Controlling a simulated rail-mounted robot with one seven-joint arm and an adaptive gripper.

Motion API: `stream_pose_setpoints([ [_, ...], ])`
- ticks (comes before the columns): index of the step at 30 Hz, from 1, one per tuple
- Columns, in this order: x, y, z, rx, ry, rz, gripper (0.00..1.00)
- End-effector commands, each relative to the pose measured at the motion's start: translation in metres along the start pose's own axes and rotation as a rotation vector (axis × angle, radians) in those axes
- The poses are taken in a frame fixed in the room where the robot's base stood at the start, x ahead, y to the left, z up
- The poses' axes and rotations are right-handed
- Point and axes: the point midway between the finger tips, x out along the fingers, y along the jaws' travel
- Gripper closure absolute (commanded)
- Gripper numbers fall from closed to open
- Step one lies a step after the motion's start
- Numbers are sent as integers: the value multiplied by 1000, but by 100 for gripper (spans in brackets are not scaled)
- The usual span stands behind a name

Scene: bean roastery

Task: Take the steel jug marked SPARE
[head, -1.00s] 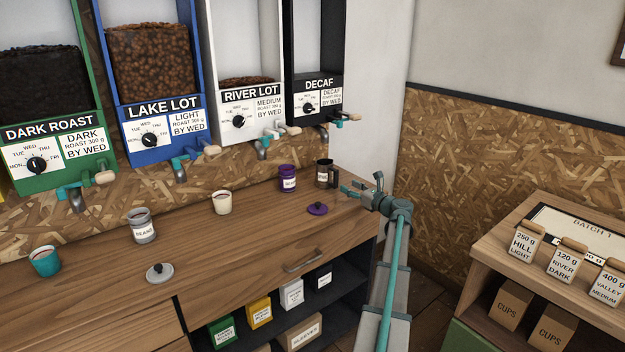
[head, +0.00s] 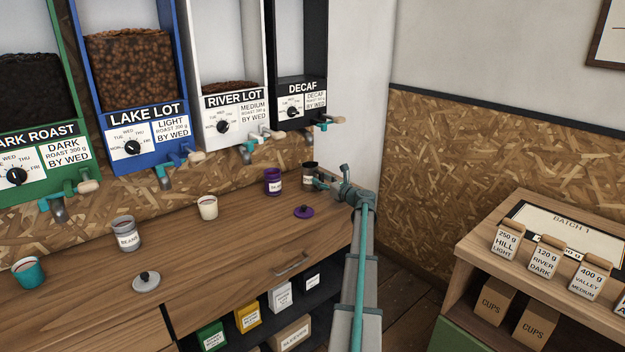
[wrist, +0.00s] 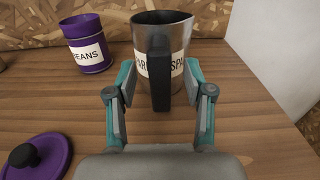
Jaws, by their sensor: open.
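The steel jug (wrist: 181,36) stands upright on the wooden counter in the wrist view. Its black handle (wrist: 158,75) faces my gripper, and a white label partly hidden by the handle shows parts of the word SPARE. In the head view the jug (head: 309,169) is at the counter's far right end, partly hidden by my gripper (head: 322,183). In the wrist view my gripper (wrist: 160,88) is open and empty, with one finger on each side of the handle in the picture. I cannot tell whether the fingers touch the jug.
A purple BEANS canister (wrist: 88,44) stands left of the jug. A purple lid (wrist: 37,156) lies nearer on the left. A wall (wrist: 280,45) is close on the right. The DECAF dispenser tap (head: 309,140) hangs above the jug.

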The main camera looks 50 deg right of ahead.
Motion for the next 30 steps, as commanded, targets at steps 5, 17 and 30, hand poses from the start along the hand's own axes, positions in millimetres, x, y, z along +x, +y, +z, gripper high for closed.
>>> stream_pose_setpoints([
  [5, 14, 0, 1, -1, 0, 0, 48],
  [17, 13, 0, 0, -1, 0, 0, 85],
  [30, 13, 0, 1, 0, -1, 0, 100],
])
